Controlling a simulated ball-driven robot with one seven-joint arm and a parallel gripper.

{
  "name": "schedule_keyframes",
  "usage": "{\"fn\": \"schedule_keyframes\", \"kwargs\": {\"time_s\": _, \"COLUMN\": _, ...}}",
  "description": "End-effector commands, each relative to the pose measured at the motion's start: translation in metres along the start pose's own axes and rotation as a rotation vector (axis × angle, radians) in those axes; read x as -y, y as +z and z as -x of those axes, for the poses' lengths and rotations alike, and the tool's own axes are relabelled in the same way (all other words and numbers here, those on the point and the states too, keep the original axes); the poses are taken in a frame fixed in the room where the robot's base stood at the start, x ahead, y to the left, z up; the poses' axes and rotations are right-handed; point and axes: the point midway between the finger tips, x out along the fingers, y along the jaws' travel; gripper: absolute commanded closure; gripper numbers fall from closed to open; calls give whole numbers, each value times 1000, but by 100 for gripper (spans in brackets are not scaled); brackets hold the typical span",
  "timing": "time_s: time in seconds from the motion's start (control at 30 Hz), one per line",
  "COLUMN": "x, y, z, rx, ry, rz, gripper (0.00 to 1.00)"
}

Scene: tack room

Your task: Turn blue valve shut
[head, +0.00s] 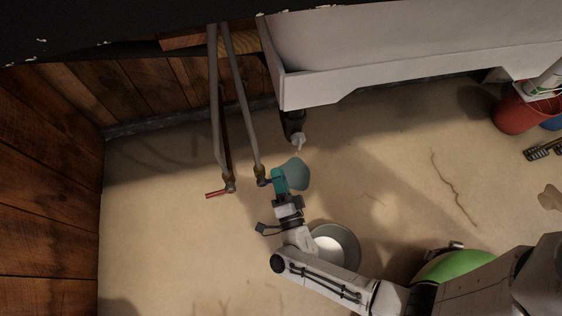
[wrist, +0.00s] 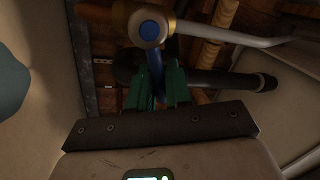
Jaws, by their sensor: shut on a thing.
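The blue valve shows in the wrist view as a brass body (wrist: 147,29) with a blue cap and a blue lever handle (wrist: 155,72). The lever points down the picture, roughly across the pale pipe that leaves the body to the right. My gripper (wrist: 155,90) has its green fingers on either side of the lever and is shut on it; the fingers hide the lever's end. In the head view my gripper (head: 277,181) is at the foot of the right-hand pipe (head: 241,100), beside the brass fitting (head: 260,172). There the blue lever is hidden.
A red-handled valve (head: 216,193) sits left of my gripper on the other pipe (head: 213,95). A grey trough (head: 400,60) stands behind, with a dark drain pipe (head: 293,122) under it. A grey bucket (head: 350,240) is close beside my arm. A red bucket (head: 522,113) stands far right.

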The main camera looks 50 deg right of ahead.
Motion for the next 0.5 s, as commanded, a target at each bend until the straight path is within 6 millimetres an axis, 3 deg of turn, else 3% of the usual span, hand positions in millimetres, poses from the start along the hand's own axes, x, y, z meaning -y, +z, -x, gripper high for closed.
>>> {"fn": "schedule_keyframes", "kwargs": {"time_s": 0.27, "x": -1, "y": 0, "z": 0, "rx": 0, "ry": 2, "rz": 1, "gripper": 100}}
{"fn": "schedule_keyframes", "kwargs": {"time_s": 0.3, "x": -1, "y": 0, "z": 0, "rx": 0, "ry": 2, "rz": 1, "gripper": 79}}
{"fn": "schedule_keyframes", "kwargs": {"time_s": 0.5, "x": 0, "y": 0, "z": 0, "rx": 0, "ry": 1, "rz": 1, "gripper": 62}}
